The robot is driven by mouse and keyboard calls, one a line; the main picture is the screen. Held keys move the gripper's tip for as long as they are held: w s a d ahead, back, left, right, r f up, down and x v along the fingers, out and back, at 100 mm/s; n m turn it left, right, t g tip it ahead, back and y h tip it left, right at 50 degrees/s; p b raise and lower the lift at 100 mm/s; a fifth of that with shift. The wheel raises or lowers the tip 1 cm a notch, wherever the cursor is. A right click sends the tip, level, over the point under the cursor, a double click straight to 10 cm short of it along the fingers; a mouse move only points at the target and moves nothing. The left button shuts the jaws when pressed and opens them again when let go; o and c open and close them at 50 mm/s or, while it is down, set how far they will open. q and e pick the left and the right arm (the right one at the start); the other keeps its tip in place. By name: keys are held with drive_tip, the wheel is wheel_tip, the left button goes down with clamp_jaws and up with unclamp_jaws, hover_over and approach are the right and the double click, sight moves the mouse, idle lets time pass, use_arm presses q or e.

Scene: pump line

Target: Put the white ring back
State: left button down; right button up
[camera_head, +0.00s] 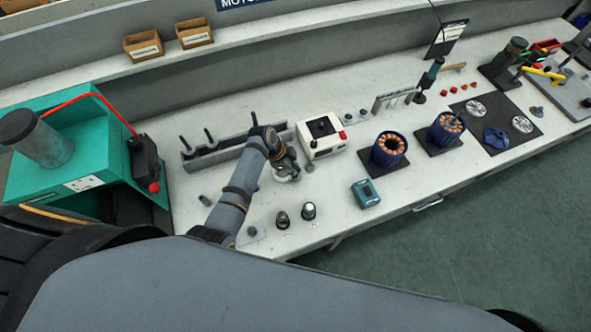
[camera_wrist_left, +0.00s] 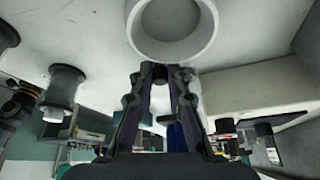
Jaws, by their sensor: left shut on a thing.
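The white ring (camera_head: 289,177) shows small at the tip of my left gripper (camera_head: 284,164) in the head view, above the pale bench top (camera_head: 340,223). In the left wrist view the white ring (camera_wrist_left: 211,28) is large at the top edge, partly cut off, with its round opening visible. The fingers of my left gripper (camera_wrist_left: 166,75) are close together at the near side of its rim and are shut on it. The gripper hides part of the ring in the head view. My right gripper is not in view.
A white box with a red button (camera_head: 324,143) stands just right of the gripper. A grey rack (camera_head: 229,148) stands behind it. Two dark knobbed parts (camera_head: 308,211) stand near the front edge, with a teal case (camera_head: 365,193) to their right. A teal machine (camera_head: 75,155) stands left.

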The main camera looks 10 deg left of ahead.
use_arm(q)
drive_tip(key=shift+f, duration=0.25)
drive_tip(key=shift+f, duration=0.25)
drive_tip(key=c, duration=1.2)
unclamp_jaws()
drive_tip(key=shift+o, duration=0.3)
drive_tip(key=shift+o, duration=0.7)
wheel_tip(320, 180, up, 6)
drive_tip(key=p, duration=0.6)
drive_tip(key=shift+r, duration=0.15)
